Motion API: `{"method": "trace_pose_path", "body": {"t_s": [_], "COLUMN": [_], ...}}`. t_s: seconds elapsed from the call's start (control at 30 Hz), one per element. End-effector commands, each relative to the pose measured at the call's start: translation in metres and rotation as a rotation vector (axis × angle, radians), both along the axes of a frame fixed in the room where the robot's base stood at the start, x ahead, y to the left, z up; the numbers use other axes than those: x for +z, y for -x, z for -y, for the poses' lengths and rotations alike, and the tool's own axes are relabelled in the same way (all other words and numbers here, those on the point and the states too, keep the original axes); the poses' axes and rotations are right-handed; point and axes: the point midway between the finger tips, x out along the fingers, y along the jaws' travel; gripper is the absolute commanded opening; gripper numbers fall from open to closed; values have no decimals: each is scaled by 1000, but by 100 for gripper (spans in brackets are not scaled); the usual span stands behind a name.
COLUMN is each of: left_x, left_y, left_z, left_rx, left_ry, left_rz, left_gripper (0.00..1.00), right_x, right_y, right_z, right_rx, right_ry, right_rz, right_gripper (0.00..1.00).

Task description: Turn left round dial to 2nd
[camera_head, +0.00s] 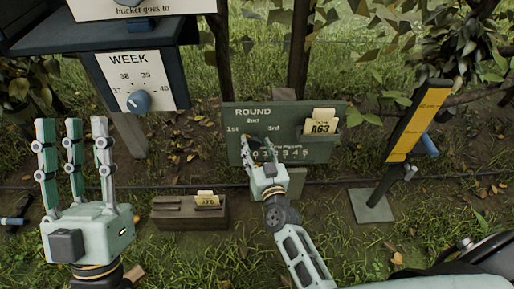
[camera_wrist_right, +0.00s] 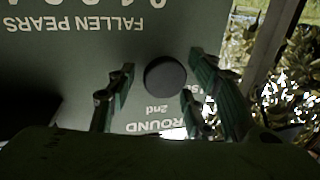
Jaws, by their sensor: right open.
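The green board marked ROUND (camera_head: 300,115) stands ahead in the head view, with 1st, 2nd and 3rd printed on it. Its round dark dial (camera_wrist_right: 165,77) shows clearly in the right wrist view, where the text is upside down. In the head view my right gripper mostly covers the dial, and I cannot tell its setting. My right gripper (camera_head: 258,150) is open in front of the board, its fingers on both sides of the dial without visibly closing on it. My left gripper (camera_head: 75,135) is open and empty, fingers upright, at the left.
A WEEK box (camera_head: 145,62) with a blue knob (camera_head: 139,101) stands at the upper left. A card (camera_head: 320,127) marked AG3 sits in the board's holder. A brown card box (camera_head: 180,218) lies on the ground below. A yellow panel on a post (camera_head: 415,120) stands at the right.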

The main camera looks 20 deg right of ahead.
Motion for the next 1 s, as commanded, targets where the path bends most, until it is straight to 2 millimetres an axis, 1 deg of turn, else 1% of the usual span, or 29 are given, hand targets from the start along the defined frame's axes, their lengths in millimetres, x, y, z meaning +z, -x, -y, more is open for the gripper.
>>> {"method": "trace_pose_path", "body": {"t_s": [0.07,0.5,0.53,0.77,0.87,1.0], "left_x": [0,0,0,0,3,12], "left_y": [0,0,0,1,6,18], "left_z": [0,0,0,0,-1,-3], "left_rx": [0,0,0,0,0,-6], "left_ry": [0,-1,-1,3,11,35], "left_rz": [0,-2,-2,9,34,111], "left_gripper": [34,34,34,34,34,34], "right_x": [0,0,0,-1,-2,-3], "right_y": [0,0,0,0,0,1], "right_z": [0,1,1,2,2,2], "right_rx": [0,-2,-2,-2,-4,-3], "right_ry": [0,0,0,-20,-50,-125], "right_rz": [0,0,0,6,15,38], "right_gripper": [46,8,6,6,6,6]}}
